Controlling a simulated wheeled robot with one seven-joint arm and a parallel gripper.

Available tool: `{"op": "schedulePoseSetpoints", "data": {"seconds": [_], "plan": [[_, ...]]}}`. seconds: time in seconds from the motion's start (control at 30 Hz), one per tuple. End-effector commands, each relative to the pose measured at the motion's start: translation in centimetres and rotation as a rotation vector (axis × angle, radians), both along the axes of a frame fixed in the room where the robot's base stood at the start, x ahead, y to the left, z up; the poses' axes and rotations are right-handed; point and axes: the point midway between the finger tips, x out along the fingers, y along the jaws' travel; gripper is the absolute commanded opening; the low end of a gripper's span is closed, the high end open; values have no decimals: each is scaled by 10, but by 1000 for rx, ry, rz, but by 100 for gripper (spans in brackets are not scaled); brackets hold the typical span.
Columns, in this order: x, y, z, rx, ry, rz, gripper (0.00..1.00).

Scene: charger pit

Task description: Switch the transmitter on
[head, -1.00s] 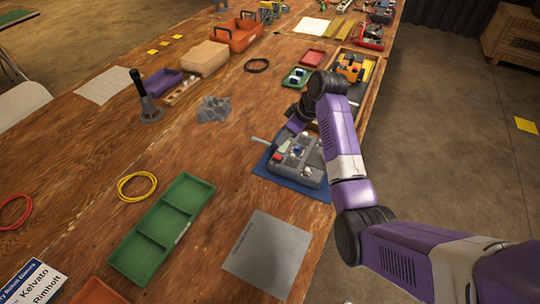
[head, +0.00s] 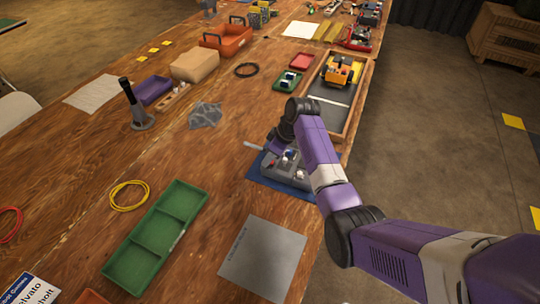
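The transmitter (head: 299,182) is a grey box with several small knobs or switches on its top. It lies on a blue mat (head: 262,184) near the right edge of the table, and a light grey rod sticks out at its left. My gripper (head: 279,148) is at the end of the purple arm, over the far part of the transmitter. My own wrist and forearm cover part of the box. The fingertips are too small and hidden to tell whether they are open or touch a switch. The switch position cannot be made out.
A wooden tray with a yellow vehicle (head: 339,72) stands beyond the transmitter. Red (head: 302,61) and green (head: 288,80) small trays lie left of it. A green divided tray (head: 157,232) and a grey plate (head: 262,258) lie nearer. A black upright tool (head: 135,105) stands left.

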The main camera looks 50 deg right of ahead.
Motion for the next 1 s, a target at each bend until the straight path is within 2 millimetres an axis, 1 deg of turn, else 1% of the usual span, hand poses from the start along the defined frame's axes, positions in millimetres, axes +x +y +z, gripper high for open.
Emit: {"op": "schedulePoseSetpoints", "data": {"seconds": [0.1, 0.17, 0.2, 0.3, 0.53, 0.8, 1.0], "plan": [[0, 0, 0, 0, 0, 0, 36], [0, 0, 0, 0, 0, 0, 25], [0, 0, 0, 0, 0, 0, 17], [0, 0, 0, 0, 0, 0, 0], [1, 0, 1, -5, 12, 1, 0], [8, 3, 0, -66, 183, 5, 0], [8, 3, 0, -90, 243, 1, 0]]}}
